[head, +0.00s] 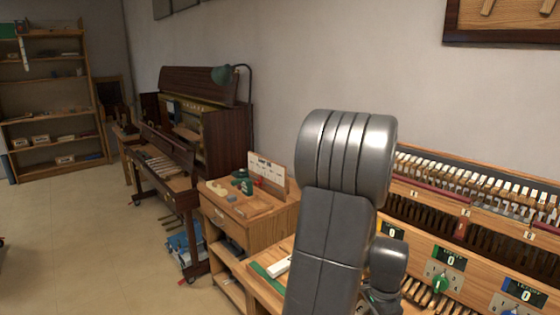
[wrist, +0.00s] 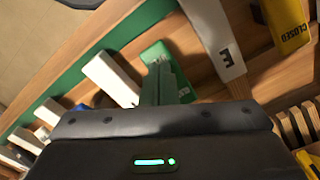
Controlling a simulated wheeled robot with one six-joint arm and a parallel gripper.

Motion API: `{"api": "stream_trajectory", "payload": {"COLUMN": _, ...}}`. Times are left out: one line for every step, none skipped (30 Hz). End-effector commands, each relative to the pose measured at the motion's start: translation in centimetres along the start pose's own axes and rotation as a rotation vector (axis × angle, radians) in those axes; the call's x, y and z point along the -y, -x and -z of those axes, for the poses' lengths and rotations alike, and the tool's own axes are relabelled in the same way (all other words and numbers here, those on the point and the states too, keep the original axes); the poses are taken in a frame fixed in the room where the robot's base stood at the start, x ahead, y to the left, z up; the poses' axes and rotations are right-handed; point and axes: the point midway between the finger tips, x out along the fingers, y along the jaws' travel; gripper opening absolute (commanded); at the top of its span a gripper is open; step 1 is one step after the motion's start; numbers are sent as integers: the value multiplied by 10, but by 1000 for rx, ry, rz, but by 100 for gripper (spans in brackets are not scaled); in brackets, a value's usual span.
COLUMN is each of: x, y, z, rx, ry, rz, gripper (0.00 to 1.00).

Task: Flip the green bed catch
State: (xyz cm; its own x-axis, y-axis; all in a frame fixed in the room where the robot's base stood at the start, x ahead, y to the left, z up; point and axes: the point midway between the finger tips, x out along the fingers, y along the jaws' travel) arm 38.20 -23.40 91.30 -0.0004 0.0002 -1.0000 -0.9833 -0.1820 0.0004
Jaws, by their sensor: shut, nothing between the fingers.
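In the wrist view a bright green block (wrist: 157,52), which looks like the green bed catch, stands against a wooden rail with a green strip (wrist: 135,27). My gripper (wrist: 163,82) is shut and empty, its fingertips directly in front of this block and partly covering it. I cannot tell whether they touch it.
White blocks (wrist: 108,76) sit left of the green one. A white tag marked E (wrist: 214,38) and a yellow tag marked CLOSED (wrist: 287,22) are close on the right. In the head view, a numbered panel with a green knob (head: 440,284) stands right of my arm.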

Motion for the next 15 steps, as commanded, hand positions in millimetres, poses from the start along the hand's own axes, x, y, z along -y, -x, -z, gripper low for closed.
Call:
{"api": "stream_trajectory", "payload": {"x": 0, "y": 7, "z": 0, "rx": -1, "ry": 0, "rz": 1, "gripper": 0}}
{"api": "stream_trajectory", "payload": {"x": 0, "y": 10, "z": 0, "rx": -1, "ry": 0, "rz": 1, "gripper": 0}}
{"api": "stream_trajectory", "payload": {"x": 0, "y": 14, "z": 0, "rx": -1, "ry": 0, "rz": 1, "gripper": 0}}
{"api": "stream_trajectory", "payload": {"x": 0, "y": 16, "z": 0, "rx": -1, "ry": 0, "rz": 1, "gripper": 0}}
{"api": "stream_trajectory", "payload": {"x": 0, "y": 18, "z": 0, "rx": -1, "ry": 0, "rz": 1, "gripper": 0}}
{"api": "stream_trajectory", "payload": {"x": 0, "y": 22, "z": 0, "rx": -1, "ry": 0, "rz": 1, "gripper": 0}}
{"api": "stream_trajectory", "payload": {"x": 0, "y": 24, "z": 0, "rx": -1, "ry": 0, "rz": 1, "gripper": 0}}
{"api": "stream_trajectory", "payload": {"x": 0, "y": 26, "z": 0, "rx": -1, "ry": 0, "rz": 1, "gripper": 0}}
{"api": "stream_trajectory", "payload": {"x": 0, "y": 30, "z": 0, "rx": -1, "ry": 0, "rz": 1, "gripper": 0}}
{"api": "stream_trajectory", "payload": {"x": 0, "y": 32, "z": 0, "rx": -1, "ry": 0, "rz": 1, "gripper": 0}}
{"api": "stream_trajectory", "payload": {"x": 0, "y": 34, "z": 0, "rx": -1, "ry": 0, "rz": 1, "gripper": 0}}
{"api": "stream_trajectory", "payload": {"x": 0, "y": 38, "z": 0, "rx": 0, "ry": 0, "rz": 1, "gripper": 0}}
{"api": "stream_trajectory", "payload": {"x": 0, "y": 40, "z": 0, "rx": 0, "ry": 0, "rz": 1, "gripper": 0}}
{"api": "stream_trajectory", "payload": {"x": 0, "y": 42, "z": 0, "rx": 0, "ry": 0, "rz": 0, "gripper": 0}}
{"api": "stream_trajectory", "payload": {"x": 0, "y": 46, "z": 0, "rx": 0, "ry": 0, "rz": 0, "gripper": 0}}
